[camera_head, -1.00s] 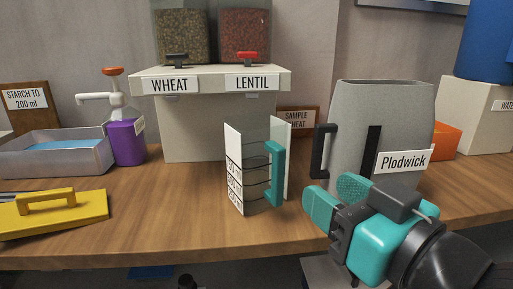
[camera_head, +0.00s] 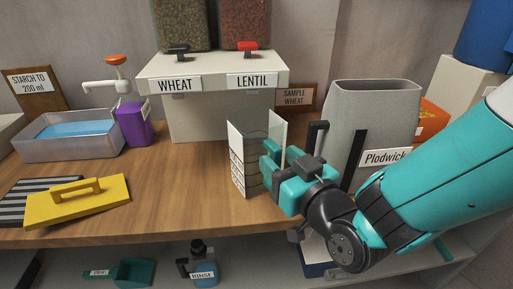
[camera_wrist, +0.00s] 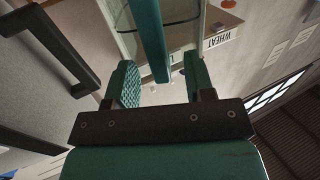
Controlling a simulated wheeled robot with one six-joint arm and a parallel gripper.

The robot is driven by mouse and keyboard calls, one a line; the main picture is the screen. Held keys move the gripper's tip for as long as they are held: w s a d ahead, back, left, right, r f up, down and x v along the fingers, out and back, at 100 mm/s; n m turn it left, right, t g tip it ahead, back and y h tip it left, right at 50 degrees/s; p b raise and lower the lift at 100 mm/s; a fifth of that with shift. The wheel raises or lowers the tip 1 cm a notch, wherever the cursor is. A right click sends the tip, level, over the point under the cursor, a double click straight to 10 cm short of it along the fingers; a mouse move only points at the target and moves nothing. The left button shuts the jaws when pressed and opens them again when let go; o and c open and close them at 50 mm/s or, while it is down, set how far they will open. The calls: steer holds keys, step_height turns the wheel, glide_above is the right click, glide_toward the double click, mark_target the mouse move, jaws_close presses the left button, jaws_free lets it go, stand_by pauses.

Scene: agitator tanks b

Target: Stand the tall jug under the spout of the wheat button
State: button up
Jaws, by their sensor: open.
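The tall jug (camera_head: 242,178) is clear with a marked scale and stands upright on the table in front of the dispenser. Its teal handle shows in the wrist view (camera_wrist: 150,38), between the fingers of my gripper (camera_wrist: 160,84). My gripper (camera_head: 271,163) is open at the jug's right side and partly hides the handle in the head view. The black wheat button (camera_head: 178,49) is on the dispenser's left, above the WHEAT label (camera_head: 175,85). The small wheat spout (camera_head: 180,97) shows under that label, with bare table below it.
The grey Plodwick container (camera_head: 372,105) with a black handle stands close right of the jug. The lentil button (camera_head: 247,46) is red. A purple pump bottle (camera_head: 133,125), a tray of blue liquid (camera_head: 70,146) and a yellow trowel (camera_head: 80,203) are left. The table between is clear.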

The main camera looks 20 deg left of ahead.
steer(key=shift+w+a+r+p, duration=0.3)
steer(key=shift+w+a+p, duration=0.1)
steer(key=shift+a, duration=0.15)
steer(key=shift+w+a+f, duration=0.25)
steer(key=shift+w+a, duration=0.05)
steer(key=shift+a, duration=0.1)
jaws_close()
